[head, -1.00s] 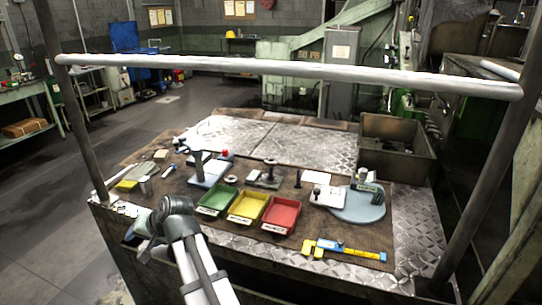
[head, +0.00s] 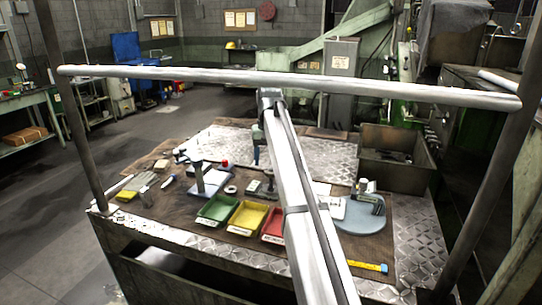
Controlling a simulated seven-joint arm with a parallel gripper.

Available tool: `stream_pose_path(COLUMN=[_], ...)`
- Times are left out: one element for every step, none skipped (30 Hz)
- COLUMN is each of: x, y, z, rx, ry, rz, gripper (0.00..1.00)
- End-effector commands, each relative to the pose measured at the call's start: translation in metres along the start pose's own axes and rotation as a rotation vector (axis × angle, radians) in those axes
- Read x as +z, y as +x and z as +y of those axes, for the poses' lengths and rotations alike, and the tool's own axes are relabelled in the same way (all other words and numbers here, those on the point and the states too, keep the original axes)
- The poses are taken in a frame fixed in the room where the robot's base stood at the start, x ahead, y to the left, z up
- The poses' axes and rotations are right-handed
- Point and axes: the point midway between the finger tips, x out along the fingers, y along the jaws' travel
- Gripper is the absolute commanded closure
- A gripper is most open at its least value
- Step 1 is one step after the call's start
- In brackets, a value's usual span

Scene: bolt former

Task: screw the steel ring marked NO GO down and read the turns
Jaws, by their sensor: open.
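A small dark steel ring (head: 231,189) lies on the brown mat, behind the green tray; any marking on it is too small to read. My gripper (head: 257,158) hangs over the back of the mat, near the steel plate, above and behind the ring and fixture. It is open, though its fingers show very small. I see nothing held in it.
Green (head: 217,209), yellow (head: 247,217) and red (head: 272,224) trays stand along the front. A grey round base (head: 364,215) stands at right, a yellow caliper (head: 368,266) at front right. A metal bin (head: 395,165) is at back right. A rail (head: 180,74) crosses above.

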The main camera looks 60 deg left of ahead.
Motion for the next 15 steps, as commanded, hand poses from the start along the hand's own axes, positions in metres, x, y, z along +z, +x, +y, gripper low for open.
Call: stream_pose_path(x=[-0.007, -0.008, -0.008, -0.008, -0.008, -0.008, -0.008, -0.007, -0.007, -0.007, -0.006, -0.006, -0.006, -0.006, -0.006], y=[-0.002, -0.003, -0.003, -0.003, -0.003, -0.003, -0.002, -0.001, 0.0, 0.002, 0.003, 0.005, 0.007, 0.009, 0.011], z=[0.006, 0.009, 0.011, 0.013, 0.013, 0.014, 0.014, 0.014, 0.014, 0.014, 0.014, 0.014, 0.014, 0.014, 0.014], rx=[0.011, 0.016, 0.023, 0.026, 0.028, 0.03, 0.03, 0.03, 0.03, 0.03, 0.029, 0.029, 0.029, 0.029, 0.029], ry=[0.001, 0.002, 0.002, 0.003, 0.003, 0.003, 0.003, 0.003, 0.003, 0.003, 0.003, 0.003, 0.003, 0.003, 0.003], rz=[-0.021, -0.03, -0.041, -0.046, -0.05, -0.053, -0.054, -0.054, -0.054, -0.053, -0.053, -0.053, -0.053, -0.053, -0.053], gripper=[0.39, 0.39, 0.39, 0.39, 0.39, 0.39, 0.39, 0.39, 0.39, 0.39, 0.39, 0.39, 0.39, 0.39, 0.39])
